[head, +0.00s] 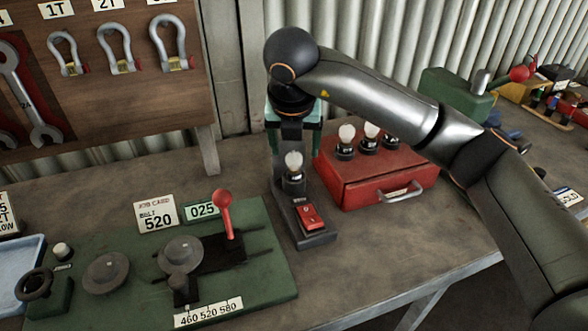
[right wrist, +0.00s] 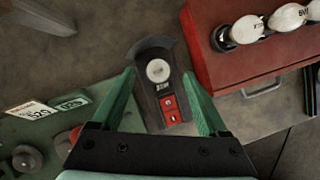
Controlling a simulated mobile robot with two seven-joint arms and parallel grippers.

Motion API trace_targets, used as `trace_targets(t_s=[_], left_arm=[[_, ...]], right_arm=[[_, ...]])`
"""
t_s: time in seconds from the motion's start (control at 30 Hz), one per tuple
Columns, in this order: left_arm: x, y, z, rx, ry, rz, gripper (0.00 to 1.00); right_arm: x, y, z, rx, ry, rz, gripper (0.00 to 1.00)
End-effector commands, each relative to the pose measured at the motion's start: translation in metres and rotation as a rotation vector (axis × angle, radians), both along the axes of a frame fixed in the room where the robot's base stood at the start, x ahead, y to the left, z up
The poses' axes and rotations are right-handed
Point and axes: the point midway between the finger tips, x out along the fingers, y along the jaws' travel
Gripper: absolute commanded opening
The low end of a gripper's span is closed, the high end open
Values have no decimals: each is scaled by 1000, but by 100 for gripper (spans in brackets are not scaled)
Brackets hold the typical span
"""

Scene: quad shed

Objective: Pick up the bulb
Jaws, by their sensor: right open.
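A white bulb (head: 293,160) stands upright in the socket of a small dark stand (head: 303,222) with a red switch. In the right wrist view the same bulb (right wrist: 157,71) is seen from above on the stand (right wrist: 153,47). My right gripper (head: 295,145) points down over the stand, with its green fingers open. In the right wrist view the fingertips of the right gripper (right wrist: 158,76) lie to either side of the bulb, apart from it; their exact height beside it is hard to tell. My left gripper is not in view.
A red box (head: 375,185) with three more bulbs (head: 346,133) on top stands just right of the stand. A green base plate (head: 240,262) with dials and a red-knobbed lever is at left. A tool board (head: 100,80) stands behind. Bare bench lies in front of the stand.

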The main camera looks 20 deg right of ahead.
Motion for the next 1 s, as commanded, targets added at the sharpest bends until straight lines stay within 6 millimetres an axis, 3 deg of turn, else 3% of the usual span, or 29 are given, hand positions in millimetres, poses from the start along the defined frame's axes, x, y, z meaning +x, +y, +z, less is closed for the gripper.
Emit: trace_targets(t_s=[0.3, 0.6, 1.0], left_arm=[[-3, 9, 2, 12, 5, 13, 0], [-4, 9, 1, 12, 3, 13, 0], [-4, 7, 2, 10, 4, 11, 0]], right_arm=[[13, -3, -42, 1, 3, -1, 77], [15, -4, -47, 0, 2, 1, 77], [15, -4, -46, 0, 2, 1, 33]])
